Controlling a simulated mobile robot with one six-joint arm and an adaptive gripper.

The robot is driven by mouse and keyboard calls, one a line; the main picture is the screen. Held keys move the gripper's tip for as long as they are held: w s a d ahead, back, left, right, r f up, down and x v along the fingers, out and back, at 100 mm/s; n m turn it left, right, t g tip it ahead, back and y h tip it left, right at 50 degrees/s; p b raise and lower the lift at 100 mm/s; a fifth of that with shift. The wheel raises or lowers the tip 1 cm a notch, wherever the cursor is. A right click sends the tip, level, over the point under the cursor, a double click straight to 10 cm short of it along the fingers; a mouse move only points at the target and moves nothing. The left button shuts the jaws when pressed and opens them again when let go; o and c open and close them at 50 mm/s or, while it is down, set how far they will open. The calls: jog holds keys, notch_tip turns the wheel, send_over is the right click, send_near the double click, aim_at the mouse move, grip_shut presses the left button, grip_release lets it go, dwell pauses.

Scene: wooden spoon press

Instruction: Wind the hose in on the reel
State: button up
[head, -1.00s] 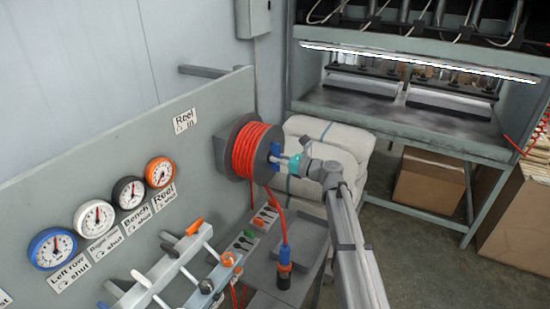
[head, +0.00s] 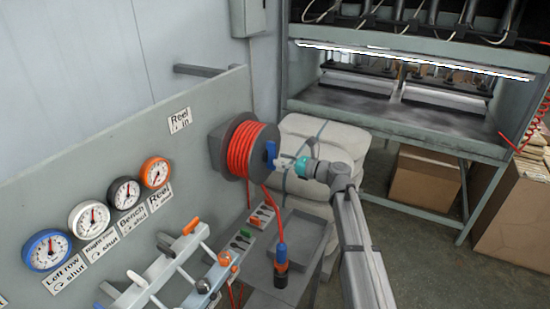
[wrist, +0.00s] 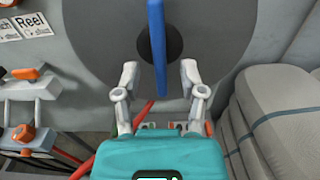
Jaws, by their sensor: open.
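The reel (head: 220,147) is a grey drum on the panel, with several turns of red hose (head: 252,150) wound on it. A length of hose hangs from it down to a blue, orange and black end fitting (head: 281,262) at the grey tray. A blue handle (head: 270,155) stands out from the reel's outer face. In the wrist view the blue handle (wrist: 156,45) stands upright before the dark hub. My gripper (head: 284,162) is open just off that face. In the wrist view my gripper's fingers (wrist: 160,75) are apart below and either side of the handle; contact cannot be told.
A "Reel in" label (head: 179,120) is on the panel (head: 120,150), above several gauges and a row of valve levers (head: 185,245). White wrapped bales (head: 308,150) stand behind the reel. The press bench (head: 400,120) is at the back, with boxes (head: 425,178) below it.

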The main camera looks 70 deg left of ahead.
jog(key=v, duration=0.8)
jog(key=shift+d, duration=0.2)
jog(key=shift+w, duration=0.1)
dwell(0.3)
jog(key=w+d+f+n+t+h, duration=0.25)
jog(key=w+d+f, duration=0.35)
jog(key=d, duration=0.8)
jog(key=w+d+f+n+t+h, duration=0.1)
jog(key=w+d+f+n+t, duration=0.2)
jog(key=w+d, duration=0.85)
jog(key=w+d+f+n+t+h, duration=0.15)
jog(key=w+d+f+t, duration=0.3)
jog(key=d, duration=1.15)
jog(key=s+d+f+n+h, duration=0.1)
jog(key=d+h, duration=0.2)
jog(key=d, duration=1)
jog(key=s+d+f+n+h, duration=0.1)
jog(key=d+f+h, duration=0.1)
jog(key=d, duration=1.2)
jog(key=s+d+f+n+t+h, duration=0.1)
jog(key=d+h, duration=0.3)
jog(key=d, duration=0.9)
jog(key=shift+s+d+f+n, duration=0.3)
jog(key=shift+s+d+f, duration=0.05)
jog(key=shift+s+f, duration=0.2)
